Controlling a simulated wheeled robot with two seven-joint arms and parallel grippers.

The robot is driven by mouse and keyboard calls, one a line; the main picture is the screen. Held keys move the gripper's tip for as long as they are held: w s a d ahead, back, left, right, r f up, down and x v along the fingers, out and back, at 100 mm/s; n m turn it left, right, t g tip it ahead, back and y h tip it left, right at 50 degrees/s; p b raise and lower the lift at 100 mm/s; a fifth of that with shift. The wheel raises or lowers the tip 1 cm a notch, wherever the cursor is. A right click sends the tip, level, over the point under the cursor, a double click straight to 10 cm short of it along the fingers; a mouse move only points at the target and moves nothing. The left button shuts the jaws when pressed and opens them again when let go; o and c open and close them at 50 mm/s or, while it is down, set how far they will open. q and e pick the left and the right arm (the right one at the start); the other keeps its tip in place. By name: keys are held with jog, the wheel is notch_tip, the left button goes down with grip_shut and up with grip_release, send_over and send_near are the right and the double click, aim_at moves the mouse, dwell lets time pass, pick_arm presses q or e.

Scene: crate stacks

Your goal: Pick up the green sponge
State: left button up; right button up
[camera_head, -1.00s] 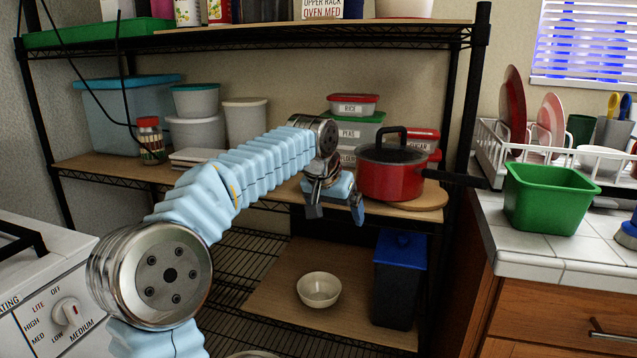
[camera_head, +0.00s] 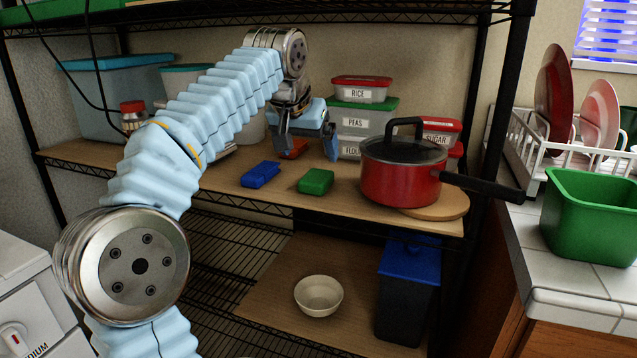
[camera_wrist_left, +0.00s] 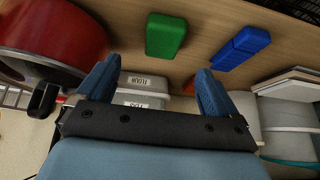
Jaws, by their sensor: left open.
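The green sponge (camera_head: 315,181) lies flat on the wooden middle shelf, between a blue sponge (camera_head: 260,174) and the red pot (camera_head: 403,178). My left gripper (camera_head: 307,150) is open and empty, above the shelf and farther back than the green sponge. In the left wrist view the green sponge (camera_wrist_left: 165,36) shows beyond the spread fingertips (camera_wrist_left: 158,66), apart from them, with the blue sponge (camera_wrist_left: 239,47) to its right. An orange-red object (camera_head: 296,148) is partly hidden by the gripper. My right gripper is not in view.
Labelled containers (camera_head: 361,119) stand behind the pot, whose black handle (camera_head: 483,187) points right. Tubs and a red-lidded jar (camera_head: 133,115) stand at left. A white bowl (camera_head: 319,295) and a blue-lidded bin (camera_head: 408,290) are below. The shelf front near the sponges is clear.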

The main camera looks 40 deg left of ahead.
aim_at(316, 176)
pick_arm(q)
jog(key=x, duration=0.9)
jog(key=shift+w+a+f+b, duration=0.15)
jog(key=shift+a+b, duration=0.15)
jog(key=shift+b, duration=0.05)
jog(key=c, duration=1.1)
